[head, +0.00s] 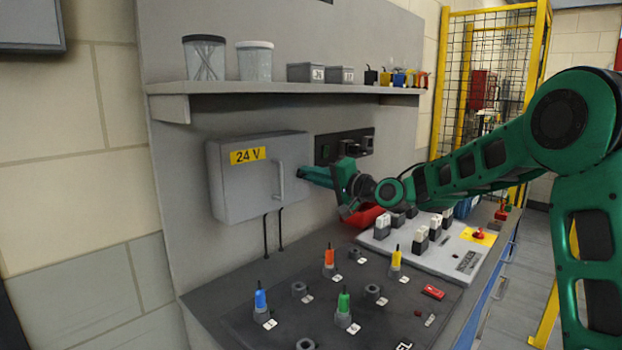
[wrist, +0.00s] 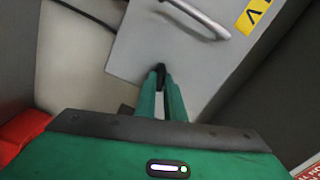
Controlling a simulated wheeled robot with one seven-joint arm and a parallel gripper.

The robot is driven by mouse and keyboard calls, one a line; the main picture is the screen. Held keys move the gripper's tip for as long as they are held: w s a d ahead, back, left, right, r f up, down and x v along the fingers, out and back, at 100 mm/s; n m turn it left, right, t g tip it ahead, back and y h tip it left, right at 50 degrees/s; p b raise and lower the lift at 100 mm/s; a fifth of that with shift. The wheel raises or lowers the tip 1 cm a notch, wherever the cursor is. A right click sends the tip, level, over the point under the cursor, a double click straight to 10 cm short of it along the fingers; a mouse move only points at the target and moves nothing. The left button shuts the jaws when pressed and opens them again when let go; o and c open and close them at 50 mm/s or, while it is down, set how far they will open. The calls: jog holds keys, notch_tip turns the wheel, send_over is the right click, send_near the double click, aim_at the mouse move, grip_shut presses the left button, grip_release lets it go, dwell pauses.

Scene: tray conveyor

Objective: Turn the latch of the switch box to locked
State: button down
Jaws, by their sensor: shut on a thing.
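The switch box (head: 228,185) is a grey cabinet on the back panel with a yellow 24 V label (head: 248,155) and a bar handle (head: 277,182). Its door is closed flush in the head view. My gripper (head: 304,173) reaches the box's right edge from the right. In the wrist view my gripper (wrist: 162,75) is shut on a small dark piece, the latch (wrist: 160,70), at the edge of the grey box front (wrist: 150,45). The fingers hide most of the latch, so its angle is hard to tell. In the head view the latch is hidden behind the fingers.
A shelf (head: 290,99) with jars and small boxes runs above the box. Below, a dark board (head: 320,290) holds several coloured pegs. A red bin (head: 366,216) and a light panel with switches (head: 455,248) lie under my arm.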

jog(key=shift+w+d+f+m, duration=0.1)
jog(key=shift+d+m, duration=0.1)
jog(key=shift+m, duration=0.8)
jog(key=shift+w+d+f+m, duration=0.1)
jog(key=shift+d+m, duration=0.05)
jog(key=shift+m, duration=0.85)
jog(key=c, duration=1.8)
grip_release()
jog(key=shift+f, duration=0.1)
jog(key=shift+c, duration=0.2)
jog(key=shift+s+a, duration=0.1)
jog(key=shift+s, duration=0.1)
jog(key=v, duration=1)
jog(key=shift+d, duration=0.3)
jog(key=shift+s, duration=0.1)
